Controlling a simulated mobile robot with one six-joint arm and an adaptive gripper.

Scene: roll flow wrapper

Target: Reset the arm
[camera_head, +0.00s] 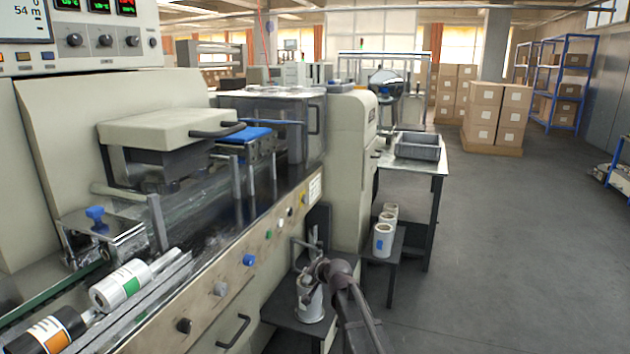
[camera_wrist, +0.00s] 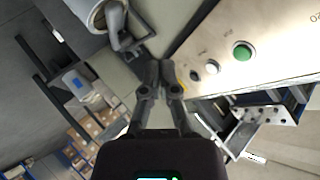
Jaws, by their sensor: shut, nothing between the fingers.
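My arm rises from the bottom middle of the head view, beside the front panel of the wrapping machine (camera_head: 215,300). The gripper's fingertips are hard to make out there. In the wrist view my gripper (camera_wrist: 161,68) is shut, its two fingers together and nothing between them. It shows in front of the machine's panel (camera_wrist: 215,40), close to the row of buttons, among them a green button (camera_wrist: 242,51). I cannot tell whether the fingertips touch the panel.
A white roll (camera_head: 311,303) stands on a low dark stand right by my arm. More white rolls (camera_head: 382,241) stand on a small table beyond. A side table holds a grey tray (camera_head: 418,152). Boxes (camera_head: 485,108) are stacked farther back. The floor (camera_head: 530,240) at right is clear.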

